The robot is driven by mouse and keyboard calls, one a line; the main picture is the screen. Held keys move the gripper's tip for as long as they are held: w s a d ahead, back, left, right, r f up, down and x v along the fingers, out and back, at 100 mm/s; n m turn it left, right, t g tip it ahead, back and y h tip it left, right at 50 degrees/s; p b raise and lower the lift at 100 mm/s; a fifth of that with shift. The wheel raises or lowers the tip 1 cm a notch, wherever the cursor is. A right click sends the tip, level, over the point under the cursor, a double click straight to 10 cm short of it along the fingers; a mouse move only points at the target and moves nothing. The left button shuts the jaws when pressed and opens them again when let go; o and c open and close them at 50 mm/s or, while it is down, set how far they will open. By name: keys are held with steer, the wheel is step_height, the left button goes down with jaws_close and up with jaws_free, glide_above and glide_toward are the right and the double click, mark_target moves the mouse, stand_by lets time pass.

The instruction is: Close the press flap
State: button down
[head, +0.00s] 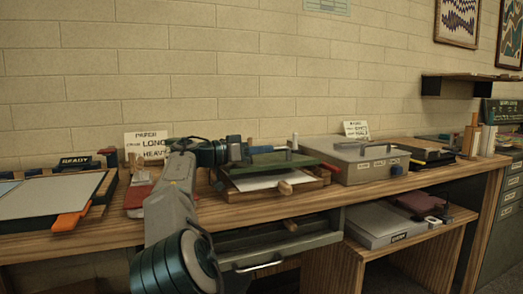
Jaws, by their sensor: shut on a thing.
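The press (235,193) is a low wooden frame on the bench, with a white sheet (262,181) inside. Its green flap (280,162) stands above the sheet toward the back, leaving the sheet visible from the front. A wooden knob (285,188) shows at the front of the press. My gripper (246,153) is at the left rear part of the flap, reached from the left by my arm. It is shut and appears to be on the flap; the exact contact is too small to see. A blue bar (270,149) shows just right of it.
A grey case (370,164) stands close right of the press. An open drawer (270,245) juts out below the bench. Signs lean on the wall.

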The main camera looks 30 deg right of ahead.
steer(key=c, duration=1.4)
jaws_free()
steer(key=shift+r, duration=0.1)
steer(key=shift+r, duration=0.35)
step_height(320, 180, up, 4)
steer(key=p, duration=0.3)
steer(key=shift+r, duration=0.1)
steer(key=s+d+r, duration=0.6)
steer(key=s+d, duration=0.1)
steer(key=s, duration=0.2)
steer(key=shift+s+d+p, duration=0.1)
steer(key=shift+s+p, duration=0.05)
steer(key=shift+p, duration=0.2)
